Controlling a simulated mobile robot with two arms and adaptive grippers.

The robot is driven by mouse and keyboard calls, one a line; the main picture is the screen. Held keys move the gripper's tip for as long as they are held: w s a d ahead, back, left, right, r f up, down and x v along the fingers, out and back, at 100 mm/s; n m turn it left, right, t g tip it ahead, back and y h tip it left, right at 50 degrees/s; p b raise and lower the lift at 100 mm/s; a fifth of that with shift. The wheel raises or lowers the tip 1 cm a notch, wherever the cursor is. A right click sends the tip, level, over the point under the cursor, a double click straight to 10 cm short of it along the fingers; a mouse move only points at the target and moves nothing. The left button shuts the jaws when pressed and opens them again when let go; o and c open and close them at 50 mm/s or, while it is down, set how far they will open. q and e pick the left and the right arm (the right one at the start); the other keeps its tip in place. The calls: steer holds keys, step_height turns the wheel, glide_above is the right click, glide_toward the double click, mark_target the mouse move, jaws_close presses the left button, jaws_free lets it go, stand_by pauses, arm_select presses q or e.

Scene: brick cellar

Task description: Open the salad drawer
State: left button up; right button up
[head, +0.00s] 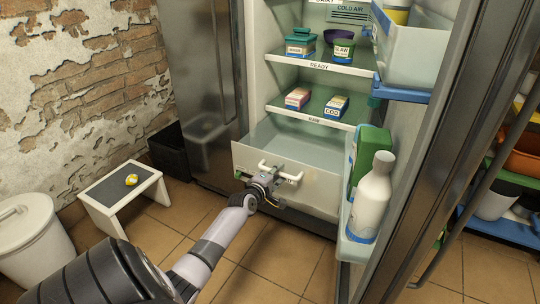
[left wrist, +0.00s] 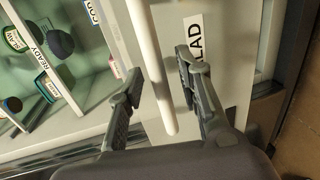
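The salad drawer (head: 318,192) is the pale bin at the bottom of the open fridge. Its inside shows from above under the lowest shelf, and looks empty. A white bar handle (head: 264,165) is on its front. My left gripper (head: 268,182) is at this handle. In the left wrist view the handle (left wrist: 147,50) runs between the two spread fingers of my left gripper (left wrist: 160,78), with gaps on both sides. A label (left wrist: 193,38) ending in "LAD" is partly hidden behind one finger. My right gripper is not in view.
The open fridge door, with a white bottle (head: 371,202) and green carton (head: 371,150) in its low rack (head: 352,245), stands close right of the drawer. A small stool (head: 107,190) and white bin (head: 32,235) stand left. Tiled floor before the drawer is clear.

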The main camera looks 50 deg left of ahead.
arm_select(q)
steer(key=v, duration=1.1)
steer(key=shift+s, duration=0.2)
